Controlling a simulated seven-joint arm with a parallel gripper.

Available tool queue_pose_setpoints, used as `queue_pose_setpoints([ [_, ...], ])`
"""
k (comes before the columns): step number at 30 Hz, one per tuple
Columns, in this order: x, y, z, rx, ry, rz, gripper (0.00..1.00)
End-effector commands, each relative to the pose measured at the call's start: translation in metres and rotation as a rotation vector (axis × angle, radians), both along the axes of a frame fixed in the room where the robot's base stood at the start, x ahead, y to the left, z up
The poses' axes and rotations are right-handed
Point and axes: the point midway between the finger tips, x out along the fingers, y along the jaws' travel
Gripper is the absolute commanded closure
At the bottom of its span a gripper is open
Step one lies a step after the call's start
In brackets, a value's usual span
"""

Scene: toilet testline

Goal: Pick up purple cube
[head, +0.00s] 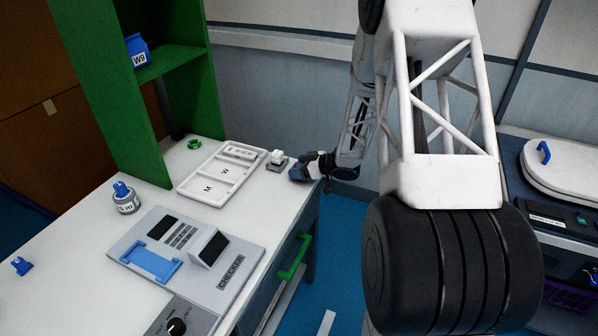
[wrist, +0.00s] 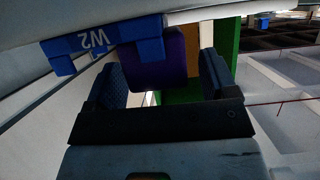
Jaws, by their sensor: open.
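The purple cube (wrist: 162,62) shows in the wrist view as a dark purple block. It lies between or just beyond the two fingers of my gripper (wrist: 162,82), and I cannot tell whether either finger touches it. The fingers are apart, with a gap of light beside the left one. A blue part marked W2 (wrist: 105,42) partly covers the cube's top. In the head view my gripper (head: 303,171) is at the far right corner of the white table; I cannot clearly pick out the cube there.
A small grey and white block (head: 277,160) stands just left of my gripper. A white tray marked M and W (head: 208,192), a checker device (head: 235,268) and a weight marked 5 m (head: 126,203) share the table (head: 75,262). A green shelf (head: 185,60) stands behind.

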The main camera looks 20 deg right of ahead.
Motion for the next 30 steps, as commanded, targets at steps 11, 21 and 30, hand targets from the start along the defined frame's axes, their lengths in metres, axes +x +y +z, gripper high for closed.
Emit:
queue_pose_setpoints([
  [11,0.002,0.002,-0.0014,0.0,0.0,0.0,0.21],
  [21,0.0019,0.0019,-0.0014,0.0,0.0,0.0,0.35],
  [30,0.0019,0.0019,-0.0013,0.0,0.0,0.0,0.81],
])
